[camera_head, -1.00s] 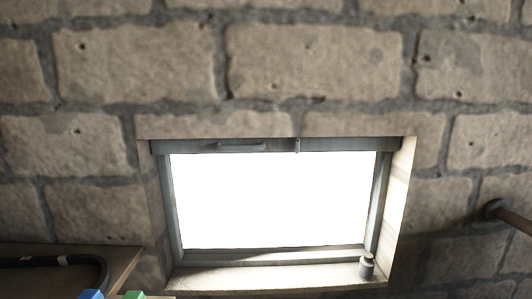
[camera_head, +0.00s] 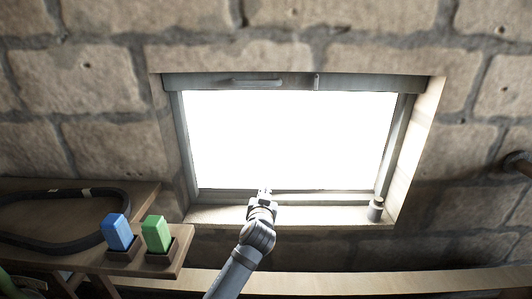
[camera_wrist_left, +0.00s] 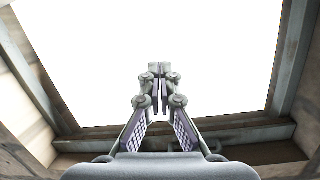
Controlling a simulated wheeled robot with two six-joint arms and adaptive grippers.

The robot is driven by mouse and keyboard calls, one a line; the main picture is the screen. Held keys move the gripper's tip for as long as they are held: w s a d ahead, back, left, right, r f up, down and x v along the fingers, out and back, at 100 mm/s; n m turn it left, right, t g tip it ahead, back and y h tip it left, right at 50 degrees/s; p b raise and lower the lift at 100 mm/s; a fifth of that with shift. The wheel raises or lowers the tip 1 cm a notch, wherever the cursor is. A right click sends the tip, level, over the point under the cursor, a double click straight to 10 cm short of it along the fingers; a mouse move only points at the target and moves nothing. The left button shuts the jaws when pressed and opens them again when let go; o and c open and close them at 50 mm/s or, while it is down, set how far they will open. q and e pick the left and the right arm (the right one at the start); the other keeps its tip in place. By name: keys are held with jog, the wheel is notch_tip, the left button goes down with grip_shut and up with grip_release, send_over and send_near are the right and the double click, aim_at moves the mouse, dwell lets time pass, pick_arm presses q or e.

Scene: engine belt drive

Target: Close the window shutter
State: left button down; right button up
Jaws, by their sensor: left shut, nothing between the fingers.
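The window (camera_head: 290,140) is set in the stone wall, with bright white light filling its opening. The shutter (camera_head: 290,83) shows as a dark grey panel along the top of the frame, with a horizontal handle (camera_head: 252,81) on its face. My left gripper (camera_head: 265,191) is in front of the lower edge of the window, pointing up, shut and empty. My right gripper is not in view.
A small grey cylinder (camera_head: 376,209) stands at the right end of the sill (camera_head: 320,215). A wooden shelf (camera_head: 180,253) at left holds a blue block (camera_head: 118,232), a green block (camera_head: 156,234) and a black belt (camera_head: 60,243). A pipe (camera_head: 519,164) juts from the wall at right.

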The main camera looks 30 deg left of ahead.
pick_arm(q)
notch_tip(320, 180, up, 18)
jog(key=w+a+r+n+t+y, duration=0.1)
jog(key=w+n+t+y, duration=0.15)
jog(key=t, duration=0.25)
jog(key=t+y, duration=0.1)
jog(key=y, duration=0.2)
send_near(266, 82)
jog(key=p+x, duration=0.1)
jog(key=x, duration=0.1)
jog(key=r+p+x, duration=0.1)
jog(key=p+x, duration=0.1)
jog(key=x, duration=0.1)
jog(key=p+x, duration=0.1)
jog(key=x, duration=0.1)
jog(key=shift+s+r, duration=0.15)
jog(key=shift+r, duration=0.25)
jog(key=shift+w+a+r+p, duration=0.1)
jog(key=shift+w+a+p, duration=0.05)
jog(key=shift+w+p, duration=0.2)
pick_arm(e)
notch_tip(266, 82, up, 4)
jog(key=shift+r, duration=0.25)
